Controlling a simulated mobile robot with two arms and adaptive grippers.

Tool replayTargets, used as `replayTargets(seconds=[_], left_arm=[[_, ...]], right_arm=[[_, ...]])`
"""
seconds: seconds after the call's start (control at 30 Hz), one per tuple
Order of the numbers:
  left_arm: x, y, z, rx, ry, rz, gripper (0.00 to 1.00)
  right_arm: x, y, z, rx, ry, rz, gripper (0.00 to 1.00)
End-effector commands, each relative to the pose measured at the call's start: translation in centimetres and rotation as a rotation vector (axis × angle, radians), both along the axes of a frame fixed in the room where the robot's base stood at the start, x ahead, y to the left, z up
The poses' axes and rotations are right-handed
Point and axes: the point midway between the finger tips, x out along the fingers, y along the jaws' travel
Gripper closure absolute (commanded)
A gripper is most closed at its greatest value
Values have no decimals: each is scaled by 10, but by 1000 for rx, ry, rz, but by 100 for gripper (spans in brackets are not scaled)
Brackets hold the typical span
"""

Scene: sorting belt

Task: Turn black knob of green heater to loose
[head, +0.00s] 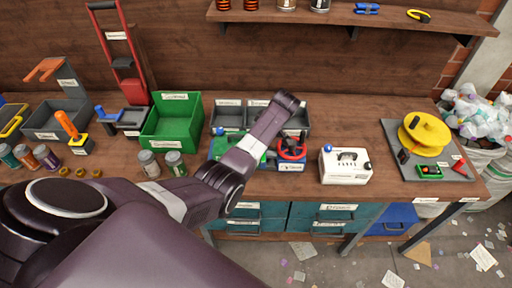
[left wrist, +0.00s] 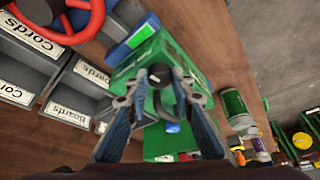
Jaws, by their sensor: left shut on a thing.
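The green heater (head: 218,148) stands on the bench, partly hidden behind my left arm in the head view. It also shows in the left wrist view (left wrist: 150,52), where its black knob (left wrist: 160,74) sits between the fingertips of my left gripper (left wrist: 160,86). The gripper is shut on the knob. A dark handle and a blue knob (left wrist: 172,127) show on the heater beyond the fingers. In the head view the fingers and the black knob are hidden by my arm. I cannot read the knob's turn angle. My right gripper is in neither view.
A blue device with a red ring (head: 291,147) stands close to the heater's right. A white device (head: 346,166) is farther right. Grey bins (head: 228,112) stand behind, a green bin (head: 172,122) and cans (head: 148,164) to the left. Bench between white device and grey mat is clear.

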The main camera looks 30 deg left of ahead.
Motion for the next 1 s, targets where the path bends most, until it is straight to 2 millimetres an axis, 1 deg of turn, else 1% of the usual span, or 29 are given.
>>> replayTargets(seconds=[0.03,0.27,0.7,0.9,1.0], left_arm=[[2,-1,-4,-3,-1,46,100],[3,0,-6,-1,-2,264,100],[5,1,-7,-1,-2,658,100],[5,2,-5,-1,-2,787,100],[5,2,-4,0,-1,832,100]], right_arm=[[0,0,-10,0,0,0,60],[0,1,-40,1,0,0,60],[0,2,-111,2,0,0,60],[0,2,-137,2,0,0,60],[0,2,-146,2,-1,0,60]])
